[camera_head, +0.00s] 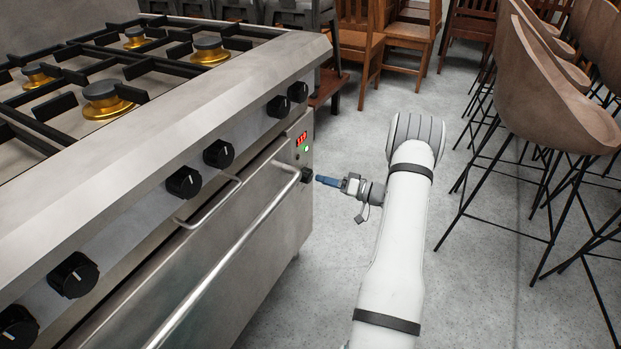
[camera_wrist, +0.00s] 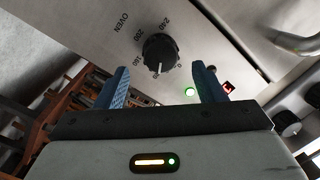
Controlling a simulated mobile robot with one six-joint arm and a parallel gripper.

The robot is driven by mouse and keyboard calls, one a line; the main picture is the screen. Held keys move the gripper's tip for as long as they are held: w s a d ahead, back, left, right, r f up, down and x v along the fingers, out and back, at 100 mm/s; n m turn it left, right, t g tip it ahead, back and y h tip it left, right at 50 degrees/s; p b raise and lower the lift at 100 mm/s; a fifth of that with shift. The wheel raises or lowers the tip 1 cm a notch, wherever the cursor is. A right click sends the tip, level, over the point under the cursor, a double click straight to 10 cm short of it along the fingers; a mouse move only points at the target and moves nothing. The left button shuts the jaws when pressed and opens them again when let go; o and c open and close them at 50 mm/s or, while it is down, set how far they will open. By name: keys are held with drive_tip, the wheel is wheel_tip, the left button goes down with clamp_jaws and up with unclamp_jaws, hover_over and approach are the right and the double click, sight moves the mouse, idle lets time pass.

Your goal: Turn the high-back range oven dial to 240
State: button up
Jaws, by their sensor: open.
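The high-back range oven (camera_head: 230,215) stands on the left in the head view. Its oven dial (camera_wrist: 160,52) is black, on the metal front beside the word OVEN. Printed numbers around it include 240, 200 and 160. A pale mark on the dial points down in the wrist view, well away from 240; the number there is too small to read. My gripper (camera_wrist: 160,69) is open, with blue fingers on either side of the dial's lower part in the picture; contact cannot be told. In the head view my gripper (camera_head: 319,179) is at the dial (camera_head: 307,175).
A red display (camera_head: 301,139) and green light are above the dial. The door handle (camera_head: 235,260) runs close to its left. Several burner knobs (camera_head: 218,153) line the upper front. Bar stools (camera_head: 555,95) stand right, wooden chairs (camera_head: 405,30) behind. Floor around my arm is clear.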

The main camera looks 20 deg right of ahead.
sight(311, 177)
drive_tip(key=shift+b+x, duration=0.45)
drive_tip(key=shift+x, duration=1.85)
drive_tip(key=shift+s, duration=0.1)
drive_tip(key=shift+c, duration=0.2)
drive_tip(key=c, duration=0.9)
